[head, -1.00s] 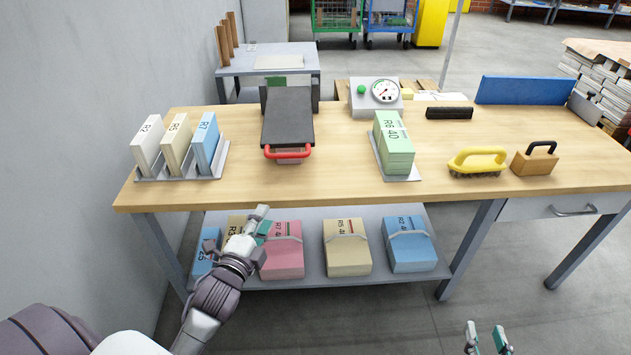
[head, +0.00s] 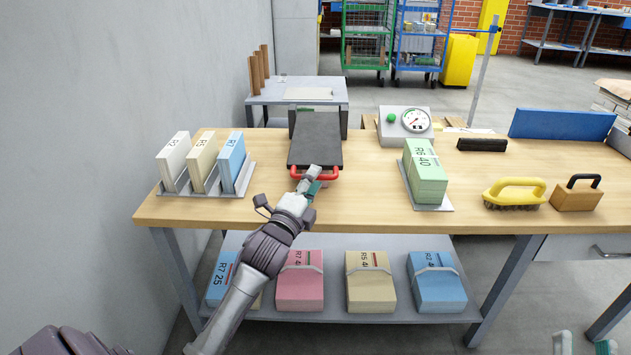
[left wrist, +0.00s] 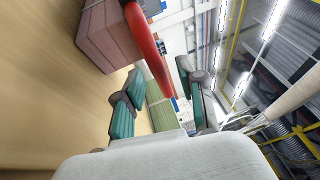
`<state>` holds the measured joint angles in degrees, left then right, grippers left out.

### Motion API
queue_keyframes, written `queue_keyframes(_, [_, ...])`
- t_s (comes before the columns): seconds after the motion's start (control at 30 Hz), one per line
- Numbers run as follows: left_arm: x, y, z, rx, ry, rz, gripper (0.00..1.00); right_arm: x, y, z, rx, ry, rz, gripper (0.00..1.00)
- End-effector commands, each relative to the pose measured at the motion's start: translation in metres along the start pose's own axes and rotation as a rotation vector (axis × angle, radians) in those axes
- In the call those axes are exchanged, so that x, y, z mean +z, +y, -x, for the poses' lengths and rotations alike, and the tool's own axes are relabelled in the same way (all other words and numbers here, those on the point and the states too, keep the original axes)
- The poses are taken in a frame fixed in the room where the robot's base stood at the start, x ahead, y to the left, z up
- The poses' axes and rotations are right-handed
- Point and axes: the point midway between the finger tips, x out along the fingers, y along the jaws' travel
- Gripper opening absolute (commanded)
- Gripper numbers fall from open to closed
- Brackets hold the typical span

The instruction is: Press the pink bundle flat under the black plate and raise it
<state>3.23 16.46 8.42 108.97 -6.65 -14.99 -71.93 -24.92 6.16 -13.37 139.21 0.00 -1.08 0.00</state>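My left gripper (head: 312,178) is at the red handle. In the left wrist view its teal-padded fingers (left wrist: 160,100) are apart, with the handle's curve (left wrist: 150,50) reaching between them; contact is unclear. My right gripper (head: 585,345) is at the bottom right edge, fingers apart and empty.
Another pink bundle (head: 300,283) lies on the lower shelf beside cream and blue ones. A rack of upright bundles (head: 205,192) stands left; a green bundle (head: 425,175), a gauge box (head: 404,125) and a yellow brush (head: 513,193) stand right. The table front between is clear.

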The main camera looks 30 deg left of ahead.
Motion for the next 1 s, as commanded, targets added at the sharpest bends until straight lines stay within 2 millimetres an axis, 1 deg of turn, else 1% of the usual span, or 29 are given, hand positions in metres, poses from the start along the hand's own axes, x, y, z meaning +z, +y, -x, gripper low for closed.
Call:
queue_keyframes(0.03, [0.0,0.001,-0.006,-0.001,0.0,0.0,0.39,-0.003,-0.001,0.0,-0.001,0.027,-0.002,0.4])
queue_keyframes(0.1, [0.0,0.001,-0.011,-0.001,0.001,0.001,0.39,-0.008,-0.001,0.0,-0.003,0.056,-0.003,0.4])
queue_keyframes(0.2, [0.0,0.0,-0.015,0.0,0.001,0.001,0.39,-0.013,-0.002,0.0,-0.004,0.079,-0.004,0.4])
queue_keyframes(0.47, [0.0,0.0,-0.016,0.001,0.0,0.001,0.39,-0.014,-0.002,0.0,-0.004,0.085,-0.004,0.4])
queue_keyframes(0.57, [0.0,0.0,-0.016,0.001,0.0,0.001,0.24,-0.014,-0.002,0.0,-0.004,0.085,-0.004,0.4])
queue_keyframes(0.7, [0.0,0.0,-0.016,0.001,0.0,0.001,0.01,-0.014,-0.002,0.0,-0.004,0.084,-0.004,0.4])
queue_keyframes(1.0, [0.0,0.001,-0.015,0.002,0.0,0.001,0.0,-0.013,-0.002,0.0,-0.004,0.083,-0.004,0.4])
